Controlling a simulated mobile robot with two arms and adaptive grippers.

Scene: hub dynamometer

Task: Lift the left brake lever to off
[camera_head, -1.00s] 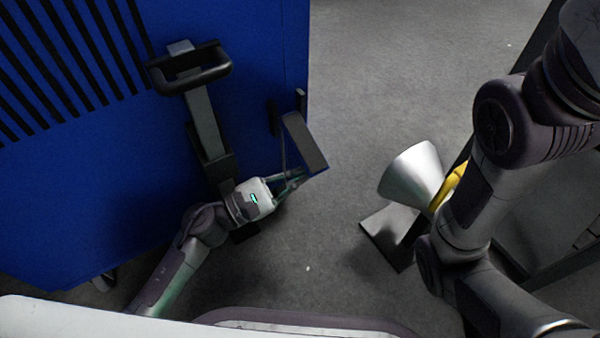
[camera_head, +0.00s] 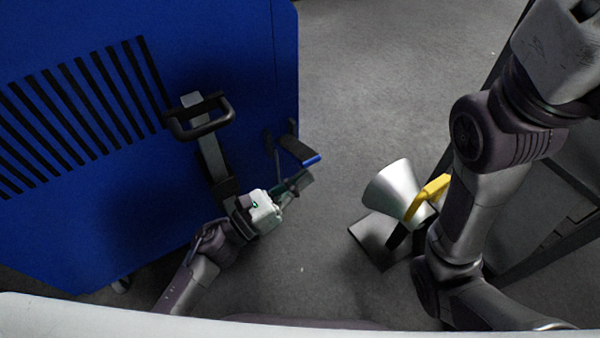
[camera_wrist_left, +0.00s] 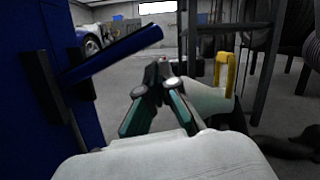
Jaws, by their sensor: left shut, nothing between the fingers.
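My left gripper (camera_head: 302,180) is just below the lever in the head view. Its fingertips (camera_wrist_left: 158,70) are together and empty, right of and below the bar's free end, with no clear contact. My right arm (camera_head: 480,210) shows at right, but its gripper is out of frame.
The blue cabinet (camera_head: 60,55) fills the left, with a dark looped handle (camera_head: 203,126) on its face. A silver cone (camera_head: 392,188) with a yellow handle (camera_head: 430,197) stands right of the left gripper. Grey floor lies between.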

